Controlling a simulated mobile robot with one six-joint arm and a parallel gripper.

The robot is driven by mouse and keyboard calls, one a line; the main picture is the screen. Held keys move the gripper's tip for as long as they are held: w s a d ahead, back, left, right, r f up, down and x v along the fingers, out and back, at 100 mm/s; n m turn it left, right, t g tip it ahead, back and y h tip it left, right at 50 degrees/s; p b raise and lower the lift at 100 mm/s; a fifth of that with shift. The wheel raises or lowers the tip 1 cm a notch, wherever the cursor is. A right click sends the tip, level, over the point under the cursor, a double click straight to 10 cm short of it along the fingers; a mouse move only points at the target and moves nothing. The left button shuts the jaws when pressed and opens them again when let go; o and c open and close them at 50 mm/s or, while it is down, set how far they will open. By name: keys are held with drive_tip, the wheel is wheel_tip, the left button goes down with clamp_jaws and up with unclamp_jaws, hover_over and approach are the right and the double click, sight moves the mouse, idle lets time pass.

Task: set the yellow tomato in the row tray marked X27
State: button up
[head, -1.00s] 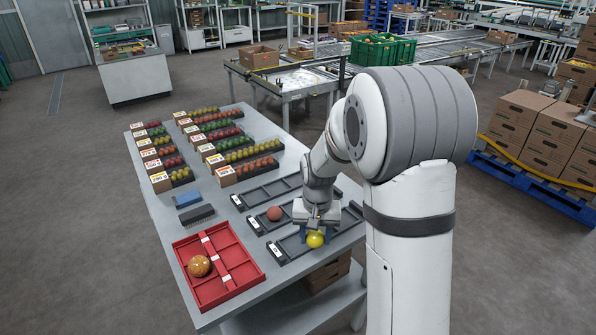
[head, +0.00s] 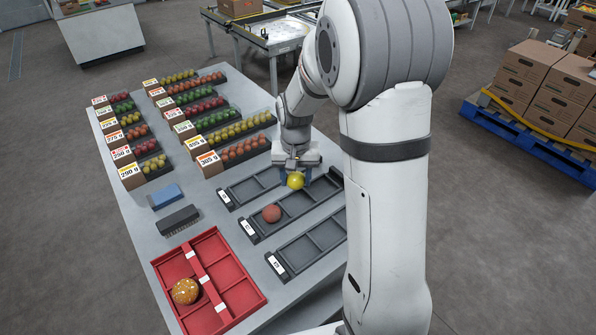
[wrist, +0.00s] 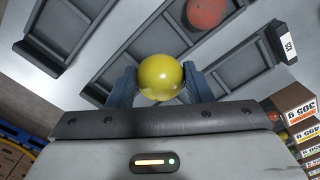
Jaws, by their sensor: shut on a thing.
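My gripper (head: 297,178) is shut on the yellow tomato (head: 296,182), which also shows between the blue fingers in the wrist view (wrist: 161,77). It holds the tomato above the right part of the row trays, near the far tray (head: 240,194) and the middle tray (head: 264,233). The height above them is hard to judge. The middle tray holds a reddish tomato (head: 271,213). The near tray (head: 295,262) looks empty. Each tray has a white label at its left end, but I cannot read which is X27. My arm hides part of the trays' right ends.
Labelled boxes of tomatoes (head: 210,164) fill the table's back.

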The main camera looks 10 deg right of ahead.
drive_tip(key=shift+w+d+f+b, duration=0.1)
drive_tip(key=shift+d+f+b, duration=0.05)
drive_tip(key=shift+f+b, duration=1.15)
drive_tip(key=shift+d+f+b, duration=0.1)
drive_tip(key=shift+f+b, duration=0.65)
drive_tip(key=shift+f, duration=1)
drive_tip(key=o, duration=0.5)
drive_tip(key=shift+r, duration=0.1)
drive_tip(key=shift+r+p, duration=1.3)
drive_tip(key=shift+r, duration=0.4)
